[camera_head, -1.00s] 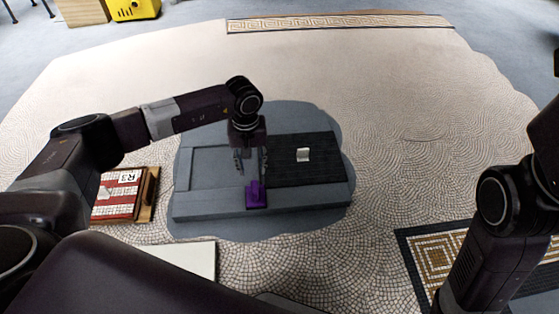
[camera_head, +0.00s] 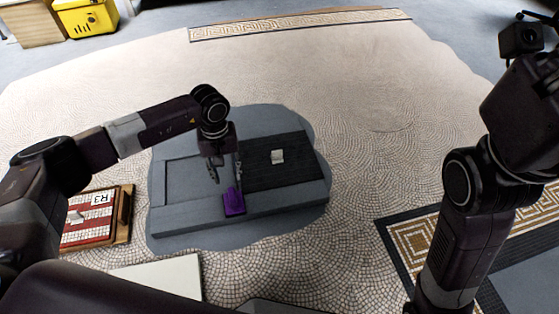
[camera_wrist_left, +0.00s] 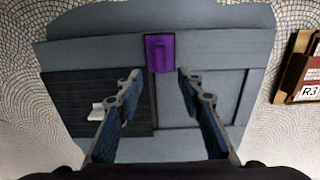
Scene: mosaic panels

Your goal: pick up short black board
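A short black ribbed board (camera_head: 292,172) lies in the right part of a grey recessed panel (camera_head: 170,218). A small white block-like piece (camera_head: 277,157) sits on the board. In the left wrist view the board (camera_wrist_left: 75,112) is at the left, with the white piece (camera_wrist_left: 98,110) partly behind a finger. A purple piece (camera_head: 234,203) sits on the panel's near rim. My left gripper (camera_head: 227,182) is open and empty, over the panel beside the board's left edge, pointing down near the purple piece. Its spread fingers (camera_wrist_left: 159,76) show in the wrist view. My right gripper is out of view.
A red-and-white board marked R3 (camera_head: 88,220) in a wooden tray lies left of the panel. A pale slab (camera_head: 165,277) is at the near edge. A patterned border (camera_head: 415,240) lies at the right. The mosaic floor beyond the panel is clear.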

